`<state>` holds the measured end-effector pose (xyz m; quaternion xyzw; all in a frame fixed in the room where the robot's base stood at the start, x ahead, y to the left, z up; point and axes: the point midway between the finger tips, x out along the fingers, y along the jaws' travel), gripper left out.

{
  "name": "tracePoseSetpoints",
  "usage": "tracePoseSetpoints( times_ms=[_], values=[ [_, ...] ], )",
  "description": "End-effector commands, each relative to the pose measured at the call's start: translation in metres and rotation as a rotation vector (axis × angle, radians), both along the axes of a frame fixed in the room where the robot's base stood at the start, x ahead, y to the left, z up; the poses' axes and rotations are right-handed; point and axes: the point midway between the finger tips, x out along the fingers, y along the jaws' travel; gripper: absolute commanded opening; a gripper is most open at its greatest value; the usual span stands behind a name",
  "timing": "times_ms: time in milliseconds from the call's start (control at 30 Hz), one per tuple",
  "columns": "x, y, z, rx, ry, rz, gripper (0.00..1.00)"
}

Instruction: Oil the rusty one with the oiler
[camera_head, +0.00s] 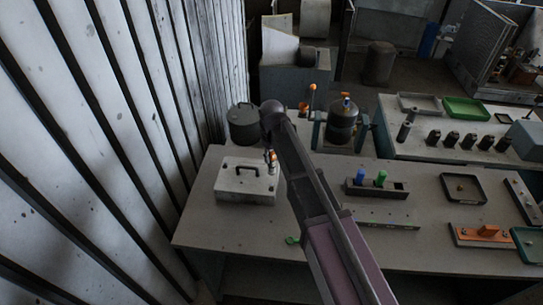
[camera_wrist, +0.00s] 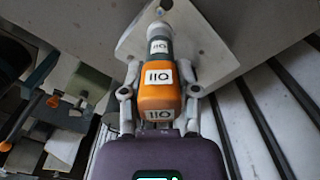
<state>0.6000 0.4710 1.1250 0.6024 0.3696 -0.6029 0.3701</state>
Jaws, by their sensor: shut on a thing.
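My gripper (camera_head: 270,153) is shut on the oiler (camera_wrist: 158,92), an orange bottle with a grey neck, a pale tip and white labels reading OIL. In the wrist view the gripper's fingers (camera_wrist: 160,95) press it from both sides, and its tip points away from my wrist. In the head view the oiler is small and partly hidden, over the right side of a pale grey box (camera_head: 240,190) with a dark handle. I cannot make out contact between them. I cannot tell for sure which thing is the rusty one.
A dark round pot (camera_head: 243,124) stands behind the box, near the slatted wall (camera_head: 130,120) at left. A dark tank (camera_head: 342,124) stands right of my arm. A bin (camera_head: 400,191) near blue and green pieces, a dark tray (camera_head: 480,190) and an orange plate (camera_head: 466,238) occupy the table's right.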

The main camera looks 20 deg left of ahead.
Motion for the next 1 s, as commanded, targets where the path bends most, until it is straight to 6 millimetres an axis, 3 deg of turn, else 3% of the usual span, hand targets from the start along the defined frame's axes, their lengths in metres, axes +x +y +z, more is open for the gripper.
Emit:
tracePoseSetpoints(
  times_ms=[233, 1000],
  values=[
    [0.0000, 0.0000, 0.0133, 0.000, 0.000, 0.000, 0.00],
    [0.0000, 0.0000, 0.0130, 0.000, 0.000, 0.000, 0.00]
  ],
)
